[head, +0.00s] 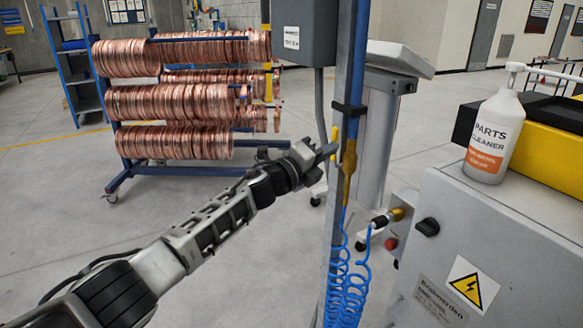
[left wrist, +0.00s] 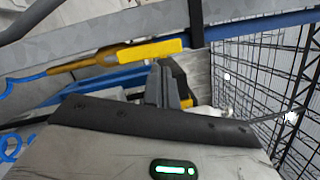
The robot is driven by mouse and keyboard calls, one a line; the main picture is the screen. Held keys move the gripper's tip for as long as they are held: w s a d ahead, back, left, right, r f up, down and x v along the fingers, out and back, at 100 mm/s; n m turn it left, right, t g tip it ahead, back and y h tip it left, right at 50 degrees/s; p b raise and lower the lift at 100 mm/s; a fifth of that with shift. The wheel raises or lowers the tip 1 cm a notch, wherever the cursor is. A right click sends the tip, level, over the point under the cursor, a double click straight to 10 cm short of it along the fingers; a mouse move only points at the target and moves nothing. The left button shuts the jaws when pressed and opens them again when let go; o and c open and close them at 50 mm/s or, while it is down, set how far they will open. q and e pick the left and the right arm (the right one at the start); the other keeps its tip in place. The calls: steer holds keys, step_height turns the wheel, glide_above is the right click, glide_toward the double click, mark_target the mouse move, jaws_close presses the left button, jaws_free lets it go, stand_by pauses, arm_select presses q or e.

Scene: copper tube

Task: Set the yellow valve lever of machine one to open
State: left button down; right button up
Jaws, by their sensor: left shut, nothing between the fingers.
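The yellow valve lever (head: 334,134) is a small flat handle on the blue and grey post. It looks upright there, roughly in line with the brass-coloured valve body (head: 349,162) and the blue coiled hose below. In the left wrist view the lever (left wrist: 152,50) stretches out from the brass body (left wrist: 88,65), nearly parallel to the blue pipe. My left gripper (head: 328,151) is shut and empty, with its fingertips just beside the lever. The fingers (left wrist: 166,82) also show close to the lever; I cannot tell whether they touch it. My right gripper is out of view.
A grey control box (head: 304,32) is fixed to the post above the lever. Blue coiled hose (head: 346,285) hangs below it. A rack of copper coils (head: 180,104) stands behind.

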arm_select(q)
steer(key=v, duration=1.4)
steer(key=s+a+f+n+g+y, duration=0.1)
steer(key=s+a+f+n+y, duration=0.2)
steer(key=s+f+n, duration=0.6)
steer(key=s+a+f+n+g+y, duration=0.1)
steer(key=s+a+f+n+y, duration=0.2)
steer(key=s+f+n, duration=0.7)
steer(key=s+a+f+n+g+y, duration=0.1)
steer(key=s+a+f+n+y, duration=0.2)
steer(key=s+f+n, duration=0.7)
steer(key=shift+s+a+y+p, duration=0.15)
steer(key=shift+s+y+p, duration=0.15)
steer(key=shift+s+y, duration=0.6)
